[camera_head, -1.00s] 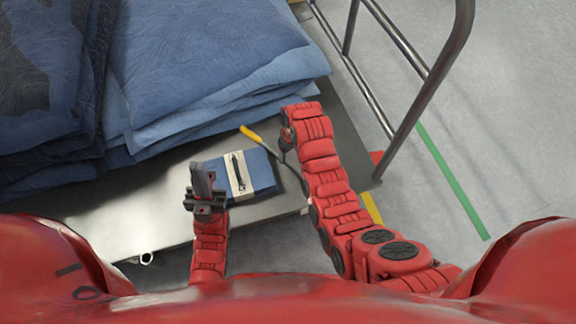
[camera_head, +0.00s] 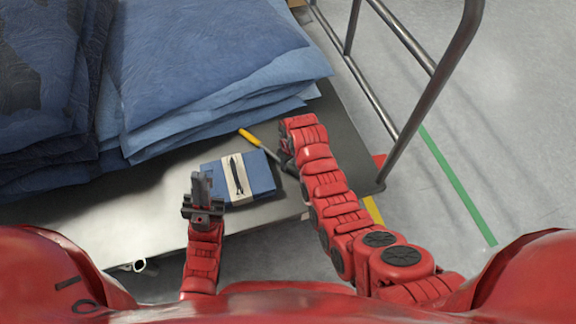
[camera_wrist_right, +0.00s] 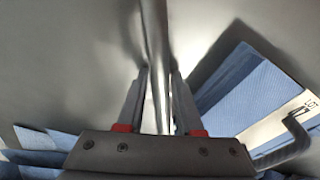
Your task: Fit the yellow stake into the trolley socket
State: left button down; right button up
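The yellow stake (camera_head: 250,137) shows its yellow end on the trolley deck (camera_head: 150,228), near the blue stacks. Its grey rod runs down right towards my right arm. My right gripper (camera_head: 286,152) is low at this rod, its fingers mostly hidden by the arm. In the right wrist view a grey rod (camera_wrist_right: 155,40) passes between the two fingers of my right gripper (camera_wrist_right: 160,75); I cannot tell whether they touch it. My left gripper (camera_head: 201,182) is shut and empty, left of the blue packet. I cannot make out the socket.
A blue packet with a pale band (camera_head: 262,178) lies on the deck between my arms. Stacks of blue packs (camera_head: 215,60) fill the far left. The trolley's metal handle frame (camera_head: 425,105) rises at the right. Grey floor lies beyond, with a green line (camera_head: 458,186).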

grip_shut()
dwell(1.0)
